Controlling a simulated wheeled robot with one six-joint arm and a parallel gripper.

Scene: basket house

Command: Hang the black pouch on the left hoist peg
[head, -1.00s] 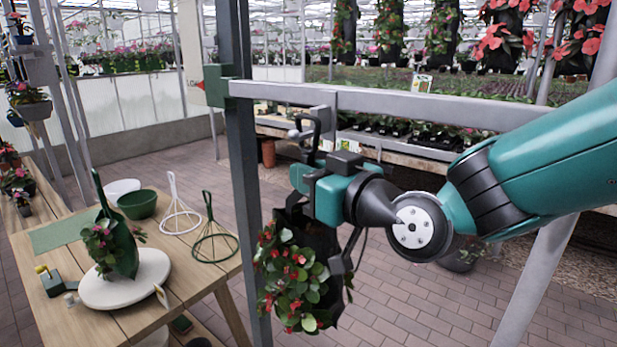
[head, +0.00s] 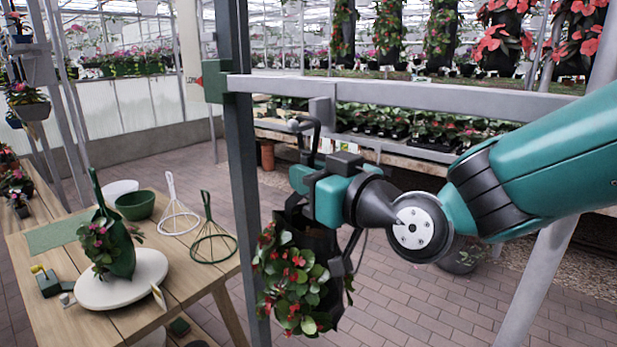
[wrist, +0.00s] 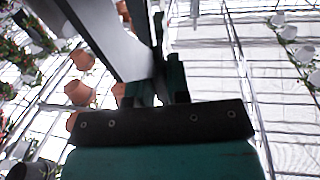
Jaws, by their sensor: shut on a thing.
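The black pouch (head: 319,236), with red flowers and green leaves spilling from its front, hangs upright from my gripper (head: 304,180). My gripper is shut on the pouch's upper part. The pouch's black loop (head: 314,128) stands up above the gripper, in front of the grey crossbar. The left hoist peg (head: 297,124), with a pale rounded tip, shows at the loop, below a grey bracket (head: 322,111). I cannot tell whether the peg passes through the loop. In the wrist view the dark fingers (wrist: 154,88) are close together; the pouch is not clearly visible there.
The grey crossbar (head: 430,102) runs right from a dark upright post (head: 240,150). A wooden table (head: 195,275) at left holds another planted pouch (head: 118,252) on a white disc, bowls and wire stands. Brick floor right of the pouch is clear.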

